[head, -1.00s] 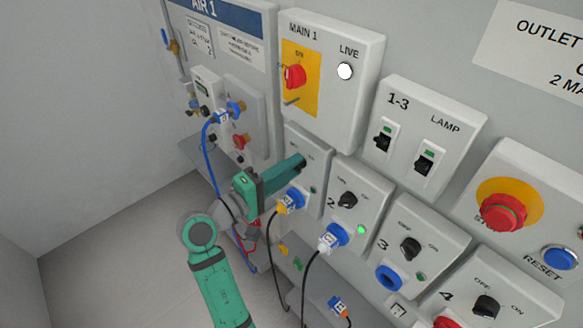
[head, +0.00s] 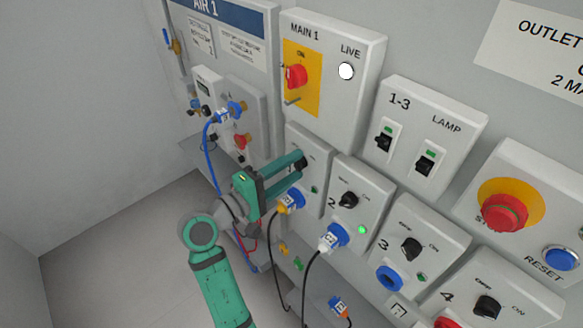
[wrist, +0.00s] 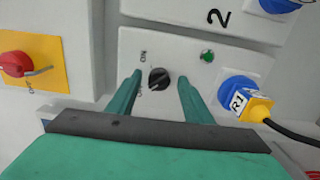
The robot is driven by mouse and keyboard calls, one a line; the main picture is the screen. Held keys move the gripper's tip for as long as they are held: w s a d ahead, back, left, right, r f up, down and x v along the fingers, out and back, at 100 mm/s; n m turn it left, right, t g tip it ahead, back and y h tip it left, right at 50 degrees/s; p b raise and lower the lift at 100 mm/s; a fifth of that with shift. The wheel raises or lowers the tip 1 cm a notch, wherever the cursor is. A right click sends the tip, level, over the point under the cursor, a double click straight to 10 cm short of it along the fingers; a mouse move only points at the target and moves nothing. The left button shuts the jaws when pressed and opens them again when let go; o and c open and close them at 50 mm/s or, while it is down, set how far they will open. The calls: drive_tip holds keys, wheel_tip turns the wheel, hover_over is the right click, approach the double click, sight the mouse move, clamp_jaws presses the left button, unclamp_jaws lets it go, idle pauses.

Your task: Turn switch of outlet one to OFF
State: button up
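Outlet one's box (head: 318,158) is on the wall below MAIN 1, partly hidden by my gripper (head: 299,165). In the wrist view its black rotary switch (wrist: 160,78) sits between the two teal fingers of my gripper (wrist: 160,77), with a gap on each side. The fingers are apart and do not visibly touch the switch. ON and OFF are printed beside it; I cannot tell surely which one it points at. A small green lamp (wrist: 207,56) on the box looks dim.
Outlet two (head: 347,200), with a lit green lamp and a plug, is close to the right. The MAIN 1 box (head: 333,40) with its red switch is above. Black cables hang below the outlets. The floor at the left is clear.

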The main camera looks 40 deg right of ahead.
drive_tip(key=a, duration=1)
drive_tip(key=shift+s+a, duration=0.35)
drive_tip(key=shift+s, duration=0.1)
